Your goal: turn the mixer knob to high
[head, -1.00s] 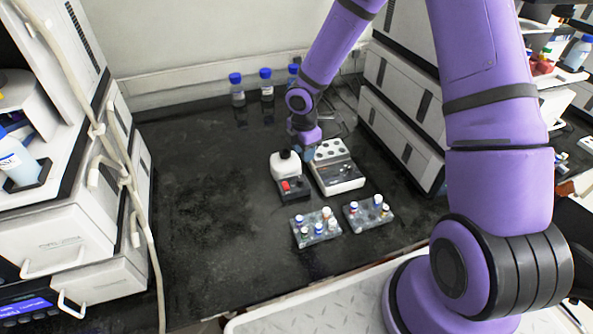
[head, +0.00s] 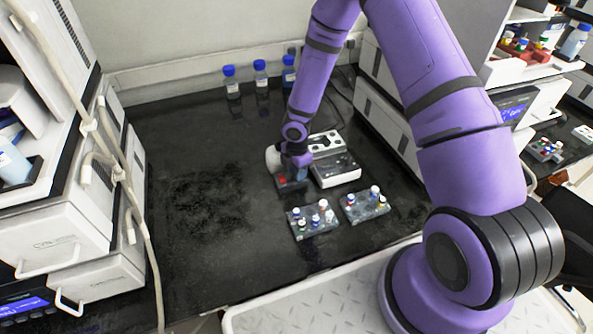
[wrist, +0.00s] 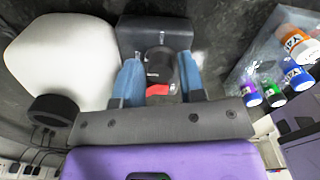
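The mixer shows as a white rounded body (wrist: 62,58) with a black round cup (wrist: 52,110) and a dark box (wrist: 152,32) beside it. In the head view the white body (head: 272,157) is partly hidden behind my gripper (head: 294,163). A black round knob (wrist: 160,66) with small white lettering and a red part (wrist: 157,90) lies between the blue fingers of my gripper (wrist: 159,72) in the wrist view. The fingers are spread, one on each side of the knob; contact is not clear. Red also shows on the box in the head view (head: 282,181).
Two racks of small capped vials (head: 314,221) (head: 364,206) are in front. Several blue-capped bottles (head: 261,72) stand at the back wall. The bench at left is clear.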

